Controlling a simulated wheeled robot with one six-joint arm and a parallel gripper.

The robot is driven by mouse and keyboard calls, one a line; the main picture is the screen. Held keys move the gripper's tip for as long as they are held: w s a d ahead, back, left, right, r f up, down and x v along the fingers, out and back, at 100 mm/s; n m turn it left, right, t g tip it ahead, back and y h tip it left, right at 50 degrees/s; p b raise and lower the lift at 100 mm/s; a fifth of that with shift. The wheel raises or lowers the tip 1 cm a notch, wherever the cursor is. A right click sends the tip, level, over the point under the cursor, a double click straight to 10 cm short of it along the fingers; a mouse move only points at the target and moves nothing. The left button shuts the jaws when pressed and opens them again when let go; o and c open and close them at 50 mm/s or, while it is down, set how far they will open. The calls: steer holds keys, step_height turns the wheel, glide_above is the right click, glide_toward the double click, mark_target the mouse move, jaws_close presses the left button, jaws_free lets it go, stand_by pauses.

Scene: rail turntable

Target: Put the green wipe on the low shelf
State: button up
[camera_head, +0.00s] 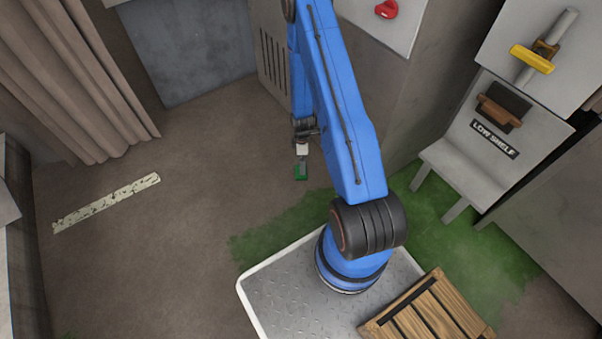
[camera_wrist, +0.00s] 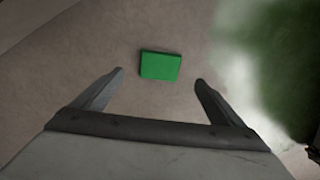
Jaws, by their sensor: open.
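The green wipe (camera_head: 301,172) is a small flat green block below my gripper in the head view. In the wrist view the green wipe (camera_wrist: 160,66) lies on the brown floor, just beyond the fingertips and roughly centred between them. My gripper (camera_wrist: 159,78) is open with nothing between its fingers. In the head view my gripper (camera_head: 302,158) points down at the wipe, and its fingers are too small to make out. The low shelf (camera_head: 466,172) is a pale ledge at the right, below a "LOW SHELF" label (camera_head: 495,139).
A wooden crate (camera_head: 428,312) sits on my base at the bottom. A yellow handle (camera_head: 531,60) and a brown fitting (camera_head: 502,107) are on panels above the shelf. A curtain (camera_head: 75,75) hangs at left. The floor around a white strip (camera_head: 106,203) is clear.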

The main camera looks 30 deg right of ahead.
steer(key=shift+w+a+f, duration=0.1)
steer(key=shift+f, duration=4.15)
steer(key=c, duration=1.2)
steer(key=shift+r, duration=0.1)
